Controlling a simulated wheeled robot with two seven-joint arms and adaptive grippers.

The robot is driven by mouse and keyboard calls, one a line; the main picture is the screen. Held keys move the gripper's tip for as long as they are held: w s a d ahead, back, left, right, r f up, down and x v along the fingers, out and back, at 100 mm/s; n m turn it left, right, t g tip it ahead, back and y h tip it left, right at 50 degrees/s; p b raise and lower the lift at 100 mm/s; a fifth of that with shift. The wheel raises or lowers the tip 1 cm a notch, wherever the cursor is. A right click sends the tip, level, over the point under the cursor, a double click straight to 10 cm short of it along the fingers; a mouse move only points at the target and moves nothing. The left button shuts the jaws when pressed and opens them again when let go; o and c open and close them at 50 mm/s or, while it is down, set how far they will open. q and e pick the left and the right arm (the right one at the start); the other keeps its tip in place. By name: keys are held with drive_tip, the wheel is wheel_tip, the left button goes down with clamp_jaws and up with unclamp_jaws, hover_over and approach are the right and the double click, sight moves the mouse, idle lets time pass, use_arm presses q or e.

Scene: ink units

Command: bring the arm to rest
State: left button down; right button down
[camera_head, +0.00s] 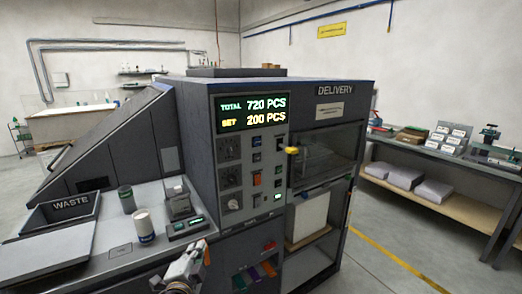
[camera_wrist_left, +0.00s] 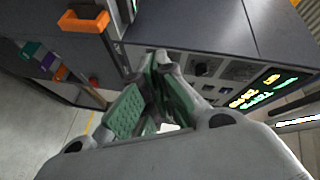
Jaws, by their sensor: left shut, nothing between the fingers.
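My left gripper (camera_head: 188,264) shows at the bottom of the head view, in front of the machine's lower front and below the small display unit on the counter. In the left wrist view its green-padded fingers (camera_wrist_left: 157,66) come together at the tips, with nothing held between them. The machine's dark front panel, with its lit display (camera_wrist_left: 257,91), lies beyond the fingers. My right gripper is in neither view.
The machine (camera_head: 240,160) fills the middle. Its counter holds a dark green cup (camera_head: 127,199), a white cup (camera_head: 144,227) and a WASTE bin (camera_head: 60,212). A side bench (camera_head: 440,158) stands at right. Floor between is clear, with a yellow line.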

use_arm(q)
drive_tip(key=s+a+f+n+g, duration=0.2)
drive_tip(key=s+f+n+g, duration=0.4)
drive_tip(key=s+f, duration=0.45)
drive_tip(key=s+a+f+n+g, duration=0.1)
drive_tip(key=s+f+n+g, duration=0.6)
drive_tip(key=s, duration=0.7)
wheel_tip(320, 180, down, 34)
drive_tip(key=s+f+m+g, duration=0.1)
drive_tip(key=s+m, duration=0.1)
drive_tip(key=s, duration=0.1)
drive_tip(key=s+a+f, duration=0.2)
drive_tip(key=s+f, duration=0.7)
drive_tip(key=s, duration=0.1)
drive_tip(key=s+a+f+g, duration=0.1)
drive_tip(key=s+a+f, duration=0.2)
drive_tip(key=s+f, duration=0.7)
drive_tip(key=shift+s+a, duration=0.15)
drive_tip(key=shift+s, duration=0.5)
